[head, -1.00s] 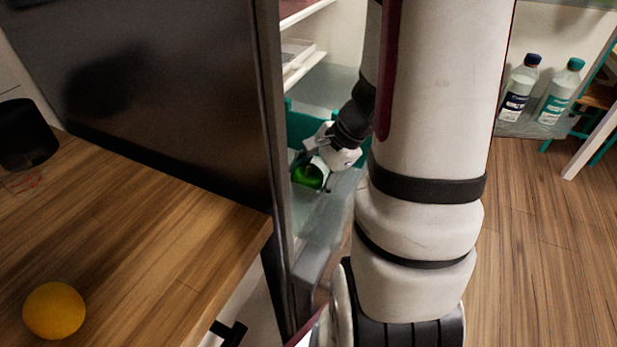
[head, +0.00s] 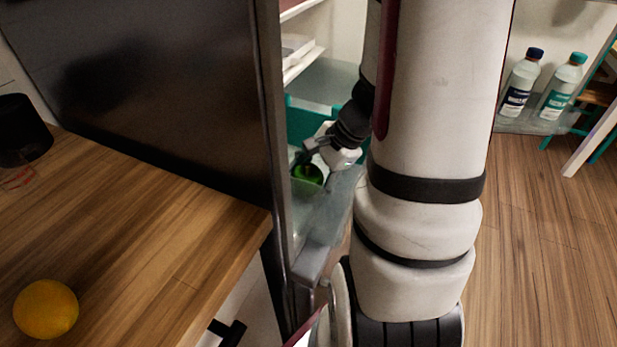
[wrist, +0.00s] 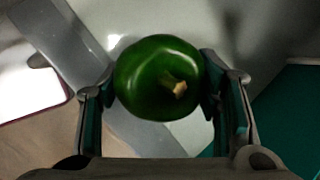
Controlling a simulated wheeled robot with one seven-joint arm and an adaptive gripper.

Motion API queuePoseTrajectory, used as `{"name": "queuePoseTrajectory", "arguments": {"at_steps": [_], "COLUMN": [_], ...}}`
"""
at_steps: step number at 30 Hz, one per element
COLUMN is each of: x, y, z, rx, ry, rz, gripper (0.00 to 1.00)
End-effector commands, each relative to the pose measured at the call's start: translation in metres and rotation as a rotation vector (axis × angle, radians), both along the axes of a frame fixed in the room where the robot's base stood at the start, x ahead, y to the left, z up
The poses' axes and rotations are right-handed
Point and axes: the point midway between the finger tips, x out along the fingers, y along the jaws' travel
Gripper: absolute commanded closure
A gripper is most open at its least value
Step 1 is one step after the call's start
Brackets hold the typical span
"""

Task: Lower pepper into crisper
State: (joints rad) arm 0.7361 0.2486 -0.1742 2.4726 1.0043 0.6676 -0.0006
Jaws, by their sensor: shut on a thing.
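A green pepper (wrist: 150,75) with a pale stem sits between the two fingers of my gripper (wrist: 158,85) in the wrist view. Both fingers press on its sides. In the head view the pepper (head: 308,174) shows small and dark green under my gripper (head: 312,160). It is at the crisper (head: 318,208), a clear-grey drawer low in the fridge. My arm hides the drawer's right part. I cannot tell whether the pepper touches the drawer's floor.
A teal container (head: 303,125) stands behind the drawer. White shelves (head: 304,64) are above it. A dark fridge side (head: 150,90) and a wooden counter (head: 130,230) with an orange (head: 46,309) lie left. Two bottles (head: 521,83) stand on the door shelf at right.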

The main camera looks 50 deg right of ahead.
Motion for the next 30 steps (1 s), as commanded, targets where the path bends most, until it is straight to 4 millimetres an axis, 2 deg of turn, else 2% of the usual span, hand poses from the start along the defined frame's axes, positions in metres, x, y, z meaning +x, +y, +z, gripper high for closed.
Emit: {"name": "queuePoseTrajectory", "arguments": {"at_steps": [7,8,11,23,26,30], "x": [0.000,0.000,0.000,0.000,0.001,0.001], "y": [0.000,0.000,0.000,0.000,-0.001,-0.001], "z": [-0.001,-0.001,-0.001,0.003,0.013,0.036], "rx": [0.000,0.000,0.000,-0.002,-0.004,-0.006], "ry": [0.000,0.000,0.000,-0.002,-0.004,-0.007], "rz": [0.000,0.000,0.000,0.000,0.001,0.003], "gripper": [0.70,0.40,0.18,0.18,0.18,0.18]}}
